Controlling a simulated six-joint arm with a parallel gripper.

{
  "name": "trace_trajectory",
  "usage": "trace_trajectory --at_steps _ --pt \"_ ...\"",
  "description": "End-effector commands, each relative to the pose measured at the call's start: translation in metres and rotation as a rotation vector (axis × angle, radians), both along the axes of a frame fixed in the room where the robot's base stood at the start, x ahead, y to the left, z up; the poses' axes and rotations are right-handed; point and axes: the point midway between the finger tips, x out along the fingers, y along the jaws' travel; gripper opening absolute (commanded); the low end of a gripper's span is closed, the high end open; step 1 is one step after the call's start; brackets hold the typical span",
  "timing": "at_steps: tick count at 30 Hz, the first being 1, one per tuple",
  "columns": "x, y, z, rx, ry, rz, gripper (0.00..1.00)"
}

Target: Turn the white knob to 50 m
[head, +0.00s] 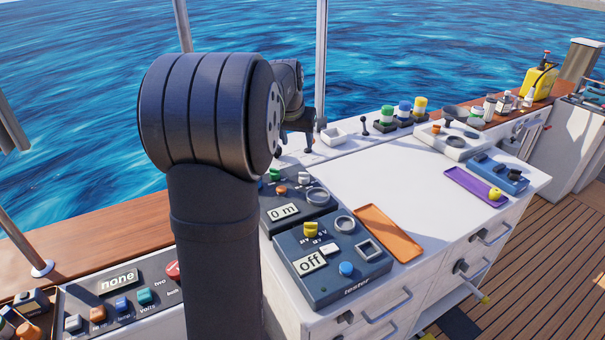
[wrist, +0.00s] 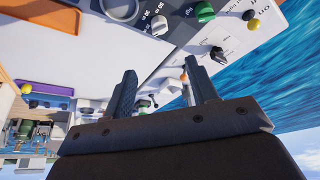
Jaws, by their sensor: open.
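The white knob (head: 305,178) is on the dark panel with the "0 m" display (head: 285,212), beside a grey ring. The white knob (wrist: 159,25) also shows in the wrist view near the top, with small scale markings beside it. My gripper (wrist: 160,66) is open and empty, and its fingertips point toward the panel. The knob appears beyond the tips and apart from them. In the head view my gripper (head: 298,133) is small and partly hidden behind my arm, above the back of the counter.
A green knob (wrist: 204,12) stands near the white knob. A "tester" panel reading "off" (head: 309,262) is in front, with an orange tray (head: 388,233) beside it. Several jars and a small black lever (head: 364,125) line the back. The white counter middle (head: 400,175) is clear.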

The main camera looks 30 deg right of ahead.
Motion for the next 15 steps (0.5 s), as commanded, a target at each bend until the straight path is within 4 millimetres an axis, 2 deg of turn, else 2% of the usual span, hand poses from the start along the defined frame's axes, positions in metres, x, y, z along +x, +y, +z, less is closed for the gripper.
trace_trajectory --at_steps 7,15 --pt "0.006 -0.008 -0.027 0.010 -0.006 -0.021 0.53" --pt "0.022 -0.023 -0.081 0.009 -0.004 -0.020 0.53"
